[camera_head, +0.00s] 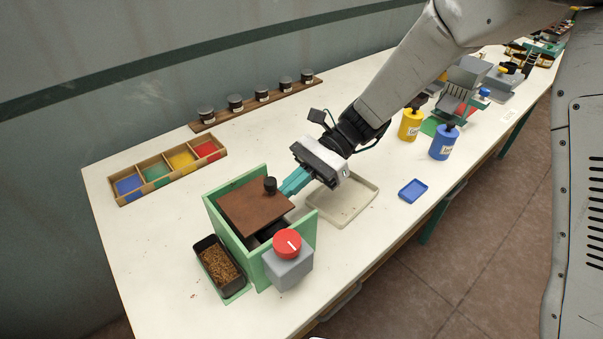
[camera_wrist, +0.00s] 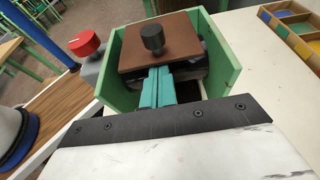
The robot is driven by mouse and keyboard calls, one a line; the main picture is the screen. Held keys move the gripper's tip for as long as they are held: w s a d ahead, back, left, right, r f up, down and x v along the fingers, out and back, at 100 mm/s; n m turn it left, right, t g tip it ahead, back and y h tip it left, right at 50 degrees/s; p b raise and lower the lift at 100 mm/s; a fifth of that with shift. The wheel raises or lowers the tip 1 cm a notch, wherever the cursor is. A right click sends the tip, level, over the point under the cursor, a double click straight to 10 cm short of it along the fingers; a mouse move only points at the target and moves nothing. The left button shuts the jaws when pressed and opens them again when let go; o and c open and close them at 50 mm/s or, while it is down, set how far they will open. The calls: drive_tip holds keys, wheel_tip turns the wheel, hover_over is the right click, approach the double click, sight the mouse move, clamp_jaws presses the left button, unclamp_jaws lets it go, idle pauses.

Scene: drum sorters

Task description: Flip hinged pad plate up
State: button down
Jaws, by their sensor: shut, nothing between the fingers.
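The brown pad plate (camera_head: 256,206) with a dark knob (camera_head: 270,185) lies between the two green side walls of the sorter box (camera_head: 212,212). In the head view the plate looks tilted. My gripper (camera_head: 288,188) has teal fingers and is at the plate's edge by the knob. In the wrist view the shut fingers (camera_wrist: 157,86) point at the plate (camera_wrist: 160,40), just below the knob (camera_wrist: 152,38). Nothing shows between the fingers. I cannot tell whether they touch the plate or sit under its edge. The plate's hinge is not clearly visible.
A grey box with a red dial (camera_head: 287,244) is fixed at the sorter's front. A black tray of brown grains (camera_head: 218,262) stands at its left. A beige tray (camera_head: 343,200) lies under my gripper. A four-colour box (camera_head: 168,170) and a jar rack (camera_head: 256,99) stand behind.

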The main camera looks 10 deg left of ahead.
sight(271, 182)
drive_tip(key=shift+s+a, duration=0.2)
idle(0.4)
drive_tip(key=shift+r+t+h, duration=0.7)
drive_tip(key=shift+r+t, duration=0.2)
drive_tip(key=shift+r, duration=0.25)
drive_tip(key=r+t+h, duration=0.1)
drive_tip(key=r, duration=0.1)
drive_tip(key=s+a+r+t+h, duration=0.1)
drive_tip(key=r+t+h, duration=0.1)
drive_tip(key=s+a+r+t+h, duration=0.1)
drive_tip(key=r+t, duration=0.1)
drive_tip(key=shift+s+r+h, duration=0.15)
drive_tip(key=shift+r+h, duration=0.15)
drive_tip(key=s+a+r+t+h, duration=0.3)
drive_tip(key=s+a+t+h, duration=0.3)
drive_tip(key=s+t, duration=0.1)
drive_tip(key=shift+s+a+r+t, duration=0.25)
drive_tip(key=shift+s+r+t, duration=0.05)
drive_tip(key=shift+s, duration=0.05)
